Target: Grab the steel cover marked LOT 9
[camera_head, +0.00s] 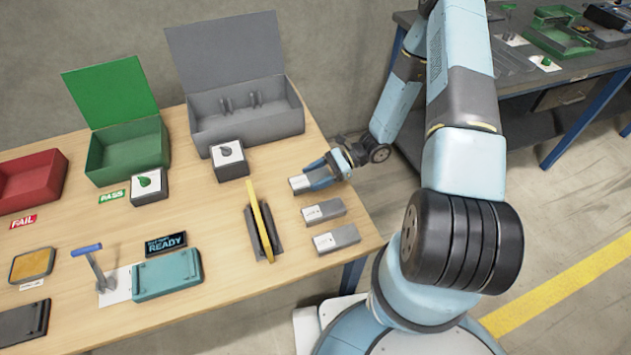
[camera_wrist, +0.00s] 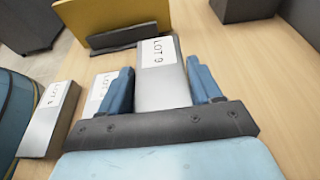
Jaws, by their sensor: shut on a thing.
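The grey steel cover with a white label reading LOT 9 (camera_wrist: 172,82) lies between the two blue fingers of my gripper (camera_wrist: 162,86) in the wrist view, its label facing up beyond the fingertips. In the head view my gripper (camera_head: 316,178) is at the right part of the table, shut on this cover (camera_head: 299,184). I cannot tell whether the cover touches the tabletop. Two similar labelled covers lie nearer the table's front, the middle one (camera_head: 324,211) and the front one (camera_head: 337,239). My left finger partly hides one of them in the wrist view.
A yellow plate in a dark stand (camera_head: 262,222) stands left of the covers. An open grey box (camera_head: 250,118) and a small dark block with a white top (camera_head: 230,160) are behind. A green bin (camera_head: 127,150) and red bin (camera_head: 32,180) stand left. The table's right edge is close.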

